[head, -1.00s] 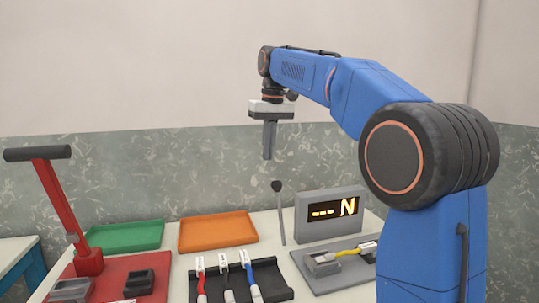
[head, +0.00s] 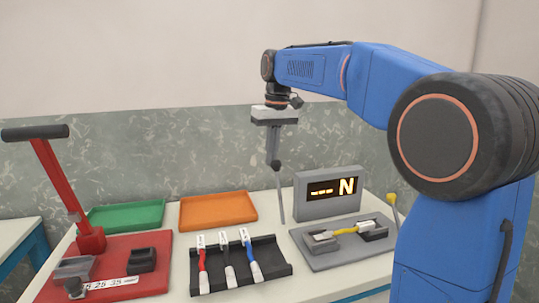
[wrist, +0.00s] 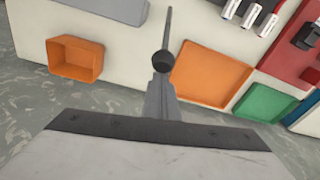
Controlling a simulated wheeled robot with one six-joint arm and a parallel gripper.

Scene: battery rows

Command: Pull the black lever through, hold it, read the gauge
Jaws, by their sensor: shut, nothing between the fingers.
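The black lever is a thin grey rod (head: 281,200) with a black knob (head: 276,165), standing upright left of the gauge. The gauge (head: 328,191) is a grey box whose lit display reads "--- N". My gripper (head: 273,156) points down, shut and empty, with its fingertips right at the knob in the head view. In the wrist view the knob (wrist: 163,62) shows just beyond the fingertips (wrist: 160,85), with the rod (wrist: 169,25) behind it. I cannot tell whether they touch.
A grey fixture (head: 345,243) holds a yellow lead before the gauge, with a yellow-knobbed lever (head: 391,200) to its right. A black rack (head: 270,275) holds several leads. Orange (head: 217,208) and green (head: 124,216) trays lie behind. A red press (head: 62,190) stands left. An orange bin (wrist: 75,60) shows in the wrist view.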

